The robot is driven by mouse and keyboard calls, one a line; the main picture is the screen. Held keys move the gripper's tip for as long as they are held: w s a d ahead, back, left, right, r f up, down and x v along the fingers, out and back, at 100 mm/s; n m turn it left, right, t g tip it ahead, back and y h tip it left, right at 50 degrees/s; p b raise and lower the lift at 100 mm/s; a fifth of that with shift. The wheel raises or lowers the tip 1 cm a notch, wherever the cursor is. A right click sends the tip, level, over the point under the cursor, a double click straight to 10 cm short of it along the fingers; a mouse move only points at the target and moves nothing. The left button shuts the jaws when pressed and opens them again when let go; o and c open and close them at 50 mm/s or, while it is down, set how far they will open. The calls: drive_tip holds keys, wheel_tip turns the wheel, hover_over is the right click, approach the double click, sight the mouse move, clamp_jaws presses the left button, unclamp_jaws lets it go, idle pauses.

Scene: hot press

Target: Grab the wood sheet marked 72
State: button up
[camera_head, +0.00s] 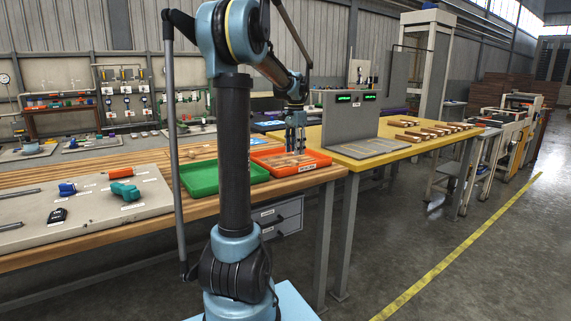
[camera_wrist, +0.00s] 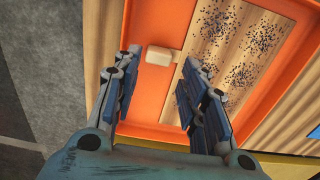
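A wood sheet (camera_wrist: 238,50) with dark blue specks lies in the orange tray (camera_head: 314,167), and it shows in the wrist view. A small pale block (camera_wrist: 159,55) lies beside it in the tray. No number is readable on the sheet. My gripper (camera_head: 296,148) hangs over the orange tray in the head view. In the wrist view my gripper (camera_wrist: 162,72) has its two fingers apart with nothing held; the pale block shows between them, and the right finger overlaps the sheet's near edge in the picture.
Several wooden pieces (camera_head: 430,131) lie on the yellow table (camera_head: 372,158) to the right, with no legible marks. A grey press-like stand (camera_head: 350,118) with two green displays is there. A green tray (camera_head: 205,180) is left of the orange one. A board with tools (camera_head: 88,215) lies far left.

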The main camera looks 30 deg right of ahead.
sight(295, 161)
drive_tip(key=shift+a+f, duration=0.1)
drive_tip(key=shift+f, duration=2.7)
drive_tip(key=shift+c, duration=0.5)
drive_tip(key=c, duration=0.8)
